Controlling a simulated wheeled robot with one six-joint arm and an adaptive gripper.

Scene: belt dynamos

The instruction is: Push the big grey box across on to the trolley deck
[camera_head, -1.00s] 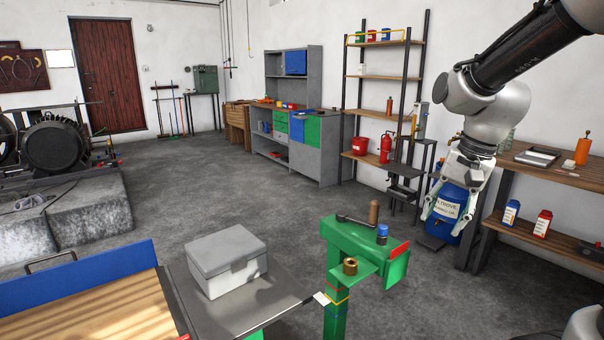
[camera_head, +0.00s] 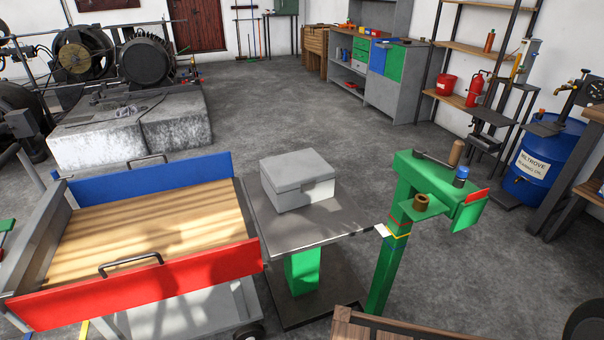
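The big grey box (camera_head: 297,180) has a lid and sits on a dark metal table top (camera_head: 335,222) carried by a green pedestal (camera_head: 302,272). The trolley (camera_head: 135,292) stands to the left of this table. Its wooden deck (camera_head: 150,228) is bare and lit by patches of sun. The deck's right end, facing the box, has no raised board, and a narrow gap seems to part it from the table. My gripper is outside the view.
A blue board (camera_head: 150,180) and a red board (camera_head: 140,285), each with a handle, line the trolley's far and near sides. A green stand (camera_head: 390,260) with a crank and small parts rises right of the table. Open floor (camera_head: 270,110) lies behind.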

